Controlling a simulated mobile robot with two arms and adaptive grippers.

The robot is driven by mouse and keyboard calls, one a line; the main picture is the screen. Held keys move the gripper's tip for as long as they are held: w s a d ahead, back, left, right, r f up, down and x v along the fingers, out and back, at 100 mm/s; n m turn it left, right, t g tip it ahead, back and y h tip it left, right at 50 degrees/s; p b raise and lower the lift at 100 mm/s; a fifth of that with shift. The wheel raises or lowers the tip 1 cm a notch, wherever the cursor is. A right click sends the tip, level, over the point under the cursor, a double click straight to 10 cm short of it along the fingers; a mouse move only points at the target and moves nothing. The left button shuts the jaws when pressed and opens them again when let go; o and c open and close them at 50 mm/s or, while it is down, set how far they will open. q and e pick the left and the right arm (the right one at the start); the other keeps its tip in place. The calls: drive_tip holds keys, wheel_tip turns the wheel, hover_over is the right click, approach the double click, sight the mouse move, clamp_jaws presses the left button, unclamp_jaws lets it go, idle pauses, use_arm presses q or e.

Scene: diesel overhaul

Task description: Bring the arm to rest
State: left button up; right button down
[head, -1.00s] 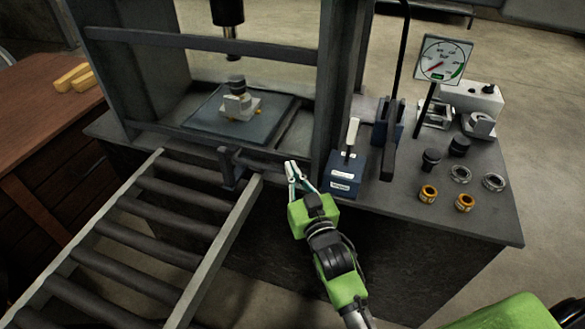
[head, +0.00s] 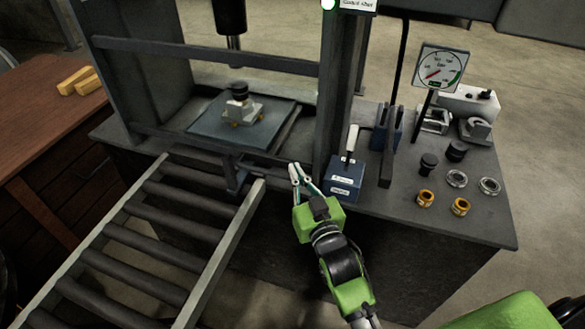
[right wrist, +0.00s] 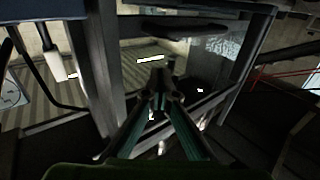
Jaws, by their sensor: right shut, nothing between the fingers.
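My right gripper (head: 302,180) shows in the head view, its arm coming up from the lower right. It is shut and holds nothing. It hovers by the front edge of the press bench, between the roller conveyor's right rail and the blue lever box (head: 346,178). In the right wrist view its fingers (right wrist: 160,85) meet at the tips in front of the press frame. The blue box's white lever (head: 352,138) stands nearly upright. My left gripper is not in view.
The press frame (head: 334,90) stands behind, with a small part (head: 240,108) on its plate (head: 205,128). The roller conveyor (head: 215,270) lies left. A gauge (head: 441,66), rings (head: 457,179) and orange bushings (head: 426,198) are on the right. Open floor lies beyond the bench.

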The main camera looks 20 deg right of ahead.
drive_tip(key=shift+s, duration=3.3)
drive_tip(key=s+a+f+n+g, duration=0.1)
drive_tip(key=s+f+g, duration=0.2)
drive_tip(key=f, duration=0.9)
drive_tip(key=s+a+f+g+y, duration=0.1)
drive_tip(key=s+f+g, duration=0.25)
drive_tip(key=f, duration=0.95)
drive_tip(key=s+a+f+n+g, duration=0.1)
drive_tip(key=s+f+g, duration=0.15)
drive_tip(key=f, duration=0.95)
drive_tip(key=s+d+f+g, duration=0.3)
drive_tip(key=s+f+g, duration=0.1)
drive_tip(key=s+f, duration=1)
drive_tip(key=s+d+f+g, duration=0.2)
drive_tip(key=s+d+f, duration=0.1)
drive_tip(key=s, duration=0.6)
drive_tip(key=s+d+f+g+h, duration=0.1)
drive_tip(key=s+f, duration=0.4)
drive_tip(key=s, duration=0.5)
drive_tip(key=shift+s+d+f+g+b, duration=0.15)
drive_tip(key=shift+s+d+g+b, duration=0.3)
drive_tip(key=shift+d, duration=0.75)
